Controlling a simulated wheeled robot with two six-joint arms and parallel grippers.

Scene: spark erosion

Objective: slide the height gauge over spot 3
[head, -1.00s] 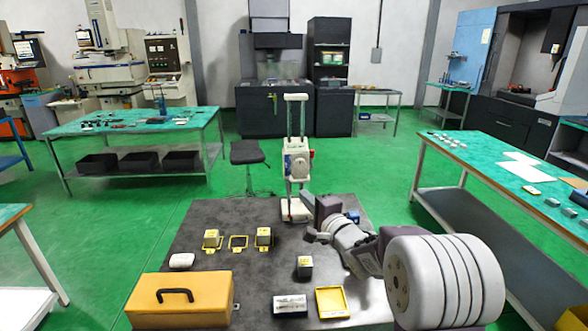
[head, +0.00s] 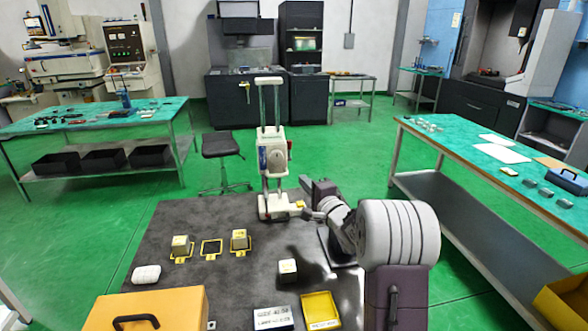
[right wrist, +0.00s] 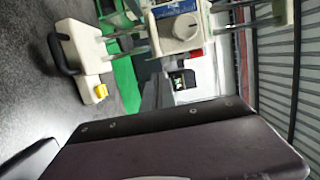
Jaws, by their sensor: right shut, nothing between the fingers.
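The height gauge (head: 272,155), pale with two upright columns and a round dial, stands upright at the far edge of the dark table. It also shows in the right wrist view (right wrist: 180,28), lying sideways in the picture. My right gripper (head: 304,194) is shut and empty, close to the right side of the gauge's base; I cannot tell whether it touches. Three yellow-framed spots lie left of centre. The middle frame (head: 211,248) is empty; the left block (head: 181,245) and right block (head: 239,239) stand in the others. Spot numbers are unreadable. My left gripper is not in view.
Nearer me are an orange case (head: 150,308), a white labelled box (head: 272,318), a yellow tray (head: 320,310) and a small block (head: 288,270). A white rounded item (head: 146,274) lies at the left. Bare table lies between the gauge and frames.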

